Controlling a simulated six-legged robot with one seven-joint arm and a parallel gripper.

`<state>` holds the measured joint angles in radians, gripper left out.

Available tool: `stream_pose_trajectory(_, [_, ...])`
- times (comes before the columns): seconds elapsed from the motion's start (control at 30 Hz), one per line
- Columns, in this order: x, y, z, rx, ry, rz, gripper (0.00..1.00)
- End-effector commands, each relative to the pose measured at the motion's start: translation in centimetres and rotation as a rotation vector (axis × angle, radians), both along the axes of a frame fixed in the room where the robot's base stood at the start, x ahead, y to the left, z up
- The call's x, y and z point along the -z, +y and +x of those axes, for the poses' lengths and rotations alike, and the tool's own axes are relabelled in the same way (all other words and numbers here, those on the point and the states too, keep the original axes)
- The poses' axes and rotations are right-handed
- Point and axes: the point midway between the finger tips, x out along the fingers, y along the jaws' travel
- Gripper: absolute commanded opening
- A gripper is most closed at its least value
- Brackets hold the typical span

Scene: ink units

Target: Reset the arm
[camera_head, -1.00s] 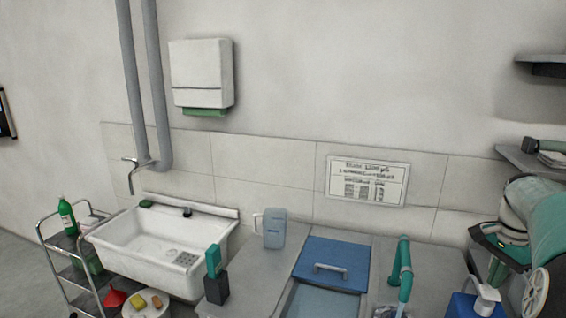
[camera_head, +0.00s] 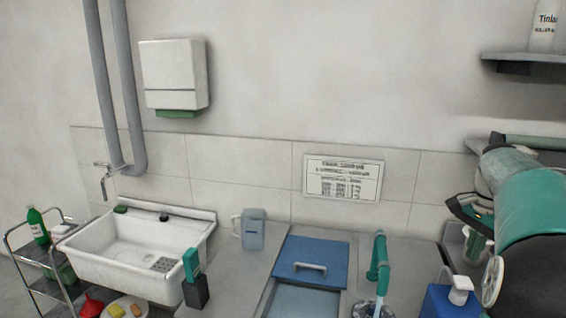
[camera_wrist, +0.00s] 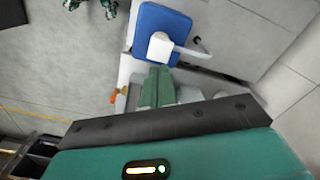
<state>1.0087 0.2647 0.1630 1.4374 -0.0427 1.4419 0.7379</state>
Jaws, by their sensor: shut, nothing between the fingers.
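My gripper (camera_wrist: 157,72) shows in the wrist view as two green fingers pressed together with nothing between them. In the head view my teal and dark arm fills the right side, with the gripper low and partly hidden by it. In the wrist view the fingers point toward a blue pump bottle (camera_wrist: 165,35) with a white pump head, which lies beyond them. I cannot tell the gap. The same blue bottle (camera_head: 440,302) stands at the lower right of the head view, just left of my arm.
A white sink (camera_head: 135,250) and trolley (camera_head: 45,262) stand left. Shelves (camera_head: 535,64) hang above my arm.

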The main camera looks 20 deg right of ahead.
Motion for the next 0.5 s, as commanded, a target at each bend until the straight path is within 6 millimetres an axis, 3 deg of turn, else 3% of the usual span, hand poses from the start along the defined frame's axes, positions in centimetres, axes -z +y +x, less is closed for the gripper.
stream_pose_trajectory(0.13, [-0.99, 0.05, 0.06, -0.001, 0.000, 0.000, 0.00])
stream_pose_trajectory(0.5, [-1.26, 0.87, 0.37, -0.024, -0.003, -0.006, 0.00])
